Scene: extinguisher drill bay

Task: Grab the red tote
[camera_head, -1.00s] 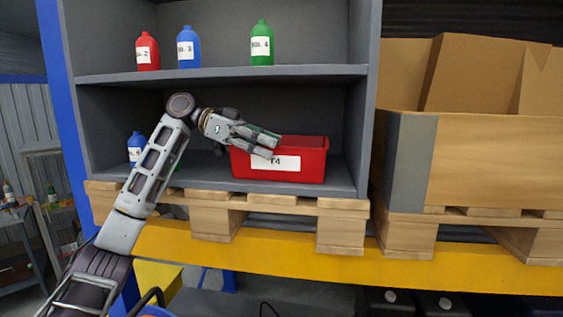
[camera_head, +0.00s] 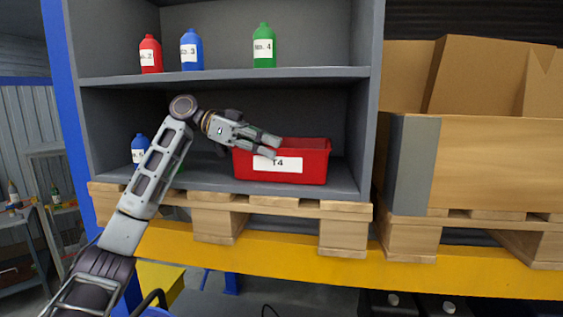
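The red tote (camera_head: 310,162) sits upright on the lower shelf of the grey cabinet, with a white label reading T4 on its front. My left gripper (camera_head: 272,147) reaches in from the left at the tote's left front rim. Its two fingers are apart, one at the rim and one in front of the tote's wall. Whether they touch the tote I cannot tell. The fingers and hand cover the tote's upper left corner. My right gripper is not in view.
Red (camera_head: 150,56), blue (camera_head: 191,52) and green (camera_head: 264,48) bottles stand on the upper shelf (camera_head: 225,76). Another blue bottle (camera_head: 139,148) is on the lower shelf, behind my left arm. A large open cardboard box (camera_head: 490,160) stands on pallets to the right.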

